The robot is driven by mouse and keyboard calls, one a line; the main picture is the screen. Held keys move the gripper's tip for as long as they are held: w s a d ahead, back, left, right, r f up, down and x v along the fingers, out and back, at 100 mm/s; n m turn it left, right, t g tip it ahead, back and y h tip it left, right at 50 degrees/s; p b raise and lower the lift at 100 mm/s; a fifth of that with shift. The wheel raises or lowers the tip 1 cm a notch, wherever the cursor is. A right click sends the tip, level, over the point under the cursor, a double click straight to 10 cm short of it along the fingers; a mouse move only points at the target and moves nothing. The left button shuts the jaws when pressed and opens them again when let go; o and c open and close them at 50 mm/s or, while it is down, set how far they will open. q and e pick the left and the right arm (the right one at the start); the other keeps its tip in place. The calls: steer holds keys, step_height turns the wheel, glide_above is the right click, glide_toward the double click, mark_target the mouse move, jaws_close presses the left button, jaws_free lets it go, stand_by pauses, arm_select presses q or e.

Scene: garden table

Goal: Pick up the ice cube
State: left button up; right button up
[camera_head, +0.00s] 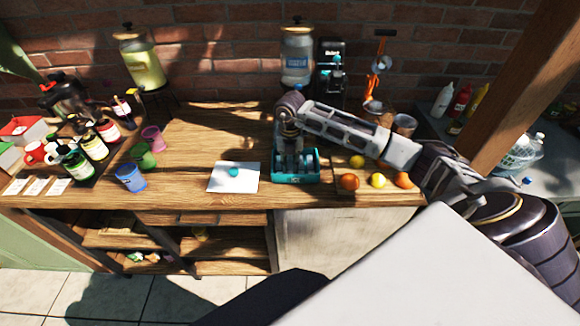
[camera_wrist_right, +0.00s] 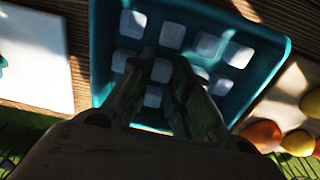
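Several whitish ice cubes (camera_wrist_right: 172,35) lie in rows in a teal tray (camera_wrist_right: 270,55) in the right wrist view. The same tray (camera_head: 316,168) stands near the front edge of the wooden table in the head view. My right gripper (camera_head: 297,172) reaches down over the tray from above. In the right wrist view its two dark fingers (camera_wrist_right: 162,62) are apart, with one ice cube (camera_wrist_right: 161,71) showing between the tips. I cannot tell whether the fingers touch that cube. My left gripper is in neither view.
A white board (camera_head: 220,183) with a small teal item (camera_head: 234,172) lies left of the tray. Oranges (camera_head: 349,182) and lemons (camera_head: 378,180) lie to the right. Coloured cups (camera_head: 130,178) and bottles stand at the left. Glass dispensers (camera_head: 297,55) stand at the back. The table middle is clear.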

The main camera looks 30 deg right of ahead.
mark_target(290, 165)
steer(key=shift+r, duration=0.1)
stand_by(0.3)
steer(key=shift+w+r, duration=0.1)
steer(key=shift+r, duration=0.7)
step_height(290, 165, up, 8)
steer(key=b, duration=0.1)
steer(key=shift+r+b, duration=0.15)
steer(key=shift+b, duration=0.15)
stand_by(1.4)
